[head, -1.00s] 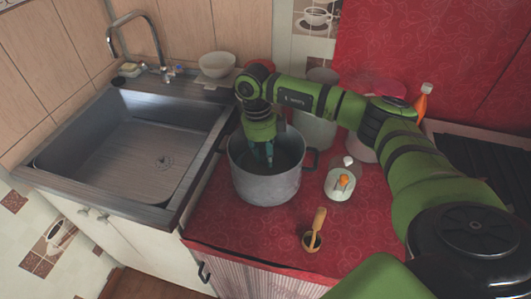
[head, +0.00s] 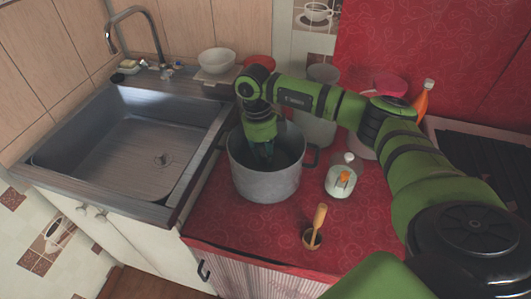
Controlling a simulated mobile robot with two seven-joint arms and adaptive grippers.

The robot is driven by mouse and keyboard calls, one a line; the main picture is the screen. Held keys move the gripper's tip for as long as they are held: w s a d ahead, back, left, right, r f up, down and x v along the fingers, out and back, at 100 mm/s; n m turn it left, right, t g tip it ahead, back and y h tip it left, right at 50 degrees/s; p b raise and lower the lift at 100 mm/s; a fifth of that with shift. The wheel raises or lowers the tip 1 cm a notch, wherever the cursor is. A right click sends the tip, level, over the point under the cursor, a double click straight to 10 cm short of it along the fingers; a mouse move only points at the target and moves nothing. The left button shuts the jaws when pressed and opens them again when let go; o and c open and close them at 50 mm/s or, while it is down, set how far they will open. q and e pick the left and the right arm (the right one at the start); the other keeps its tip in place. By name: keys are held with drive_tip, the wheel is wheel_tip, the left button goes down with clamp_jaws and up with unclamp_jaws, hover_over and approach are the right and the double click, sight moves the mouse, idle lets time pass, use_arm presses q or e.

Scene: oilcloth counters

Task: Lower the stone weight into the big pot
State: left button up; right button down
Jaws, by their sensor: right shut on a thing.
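The big pot (head: 265,184) is grey metal with dark handles and stands upright on the red oilcloth. My right gripper (head: 264,153) reaches down into its mouth from above. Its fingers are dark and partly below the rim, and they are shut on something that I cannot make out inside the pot. The stone weight itself cannot be told apart there. My left gripper is not in view.
The sink (head: 125,145) lies left of the pot. A white bowl (head: 217,61) stands behind. Right of the pot are a glass jar (head: 339,183) and a small cup with a wooden-handled tool (head: 317,224). An orange bottle (head: 423,100) and a dark stovetop (head: 490,165) are further right.

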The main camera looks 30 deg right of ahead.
drive_tip(key=c, duration=0.8)
unclamp_jaws()
drive_tip(key=shift+c, duration=0.2)
wheel_tip(320, 180, up, 12)
drive_tip(key=w, duration=0.1)
drive_tip(key=shift+w+a, duration=0.3)
drive_tip(key=shift+a, duration=0.05)
